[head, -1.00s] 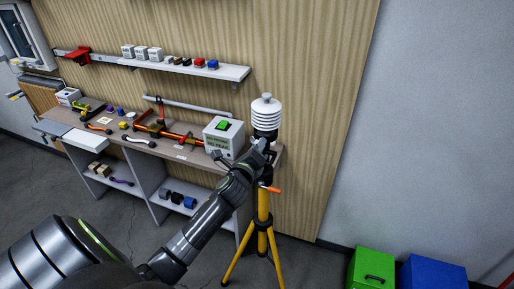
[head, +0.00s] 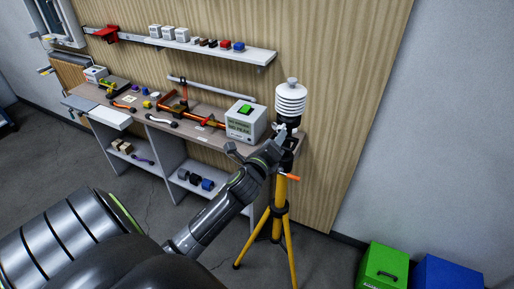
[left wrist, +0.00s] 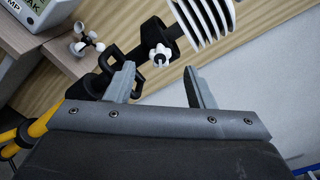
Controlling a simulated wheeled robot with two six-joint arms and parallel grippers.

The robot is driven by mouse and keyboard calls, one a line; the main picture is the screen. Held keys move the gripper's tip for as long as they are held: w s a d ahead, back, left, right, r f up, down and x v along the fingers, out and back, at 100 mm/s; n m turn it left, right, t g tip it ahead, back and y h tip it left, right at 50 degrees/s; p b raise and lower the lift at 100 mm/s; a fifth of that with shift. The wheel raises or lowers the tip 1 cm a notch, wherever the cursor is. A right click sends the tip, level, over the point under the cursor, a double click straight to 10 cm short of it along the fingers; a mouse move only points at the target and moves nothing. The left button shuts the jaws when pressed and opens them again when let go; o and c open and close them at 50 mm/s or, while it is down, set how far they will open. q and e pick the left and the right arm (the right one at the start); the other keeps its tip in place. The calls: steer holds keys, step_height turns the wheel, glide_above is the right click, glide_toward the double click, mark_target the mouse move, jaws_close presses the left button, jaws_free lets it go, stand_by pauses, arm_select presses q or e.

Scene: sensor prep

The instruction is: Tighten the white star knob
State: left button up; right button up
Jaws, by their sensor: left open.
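The white star knob (left wrist: 160,55) shows in the left wrist view, on the black mount under the white ribbed sensor shield (left wrist: 205,18). In the head view the shield (head: 290,98) stands upright on the yellow tripod (head: 280,195); my gripper makes the knob hard to pick out there. My left gripper (head: 279,136) is at the mount just below the shield. In the left wrist view its jaws (left wrist: 160,78) are open and empty, with the knob beyond the tips and between them in the picture. My right gripper is not in view.
A small white cup rotor (left wrist: 86,44) is left of the knob in the left wrist view. A workbench (head: 160,122) with tools and a white box with a green display (head: 246,121) stands left of the tripod. Green (head: 383,270) and blue (head: 445,275) cases sit on the floor at right.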

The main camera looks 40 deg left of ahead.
arm_select(q)
steer(key=b+v, duration=0.3)
steer(key=v, duration=1)
steer(key=s+a+f+n+g+h+b, duration=0.1)
steer(key=f+n+g+b, duration=0.15)
steer(key=f, duration=1.05)
steer(key=s+f+n+g+b, duration=0.15)
steer(key=f+n, duration=0.25)
steer(key=f, duration=0.9)
steer(key=s+a+f+n+g+h+b, duration=0.1)
steer(key=s+f+n+g, duration=0.2)
steer(key=f, duration=1)
steer(key=s+d+f+n+g+b, duration=0.1)
steer(key=s+f+n+g+b, duration=0.1)
steer(key=s+f+n, duration=0.5)
steer(key=s+d+f+g+b, duration=0.1)
steer(key=s+f+g, duration=0.3)
steer(key=f, duration=0.7)
steer(key=s+d+f+n+g+b, duration=0.1)
steer(key=s+f+n, duration=0.2)
steer(key=s, duration=0.6)
steer(key=s+d+f+n+g+h+b, duration=0.1)
steer(key=s+f+n, duration=0.3)
steer(key=s+f, duration=0.3)
steer(key=s, duration=0.3)
steer(key=shift+d+f+g+h, duration=0.3)
steer(key=shift+f+g, duration=0.1)
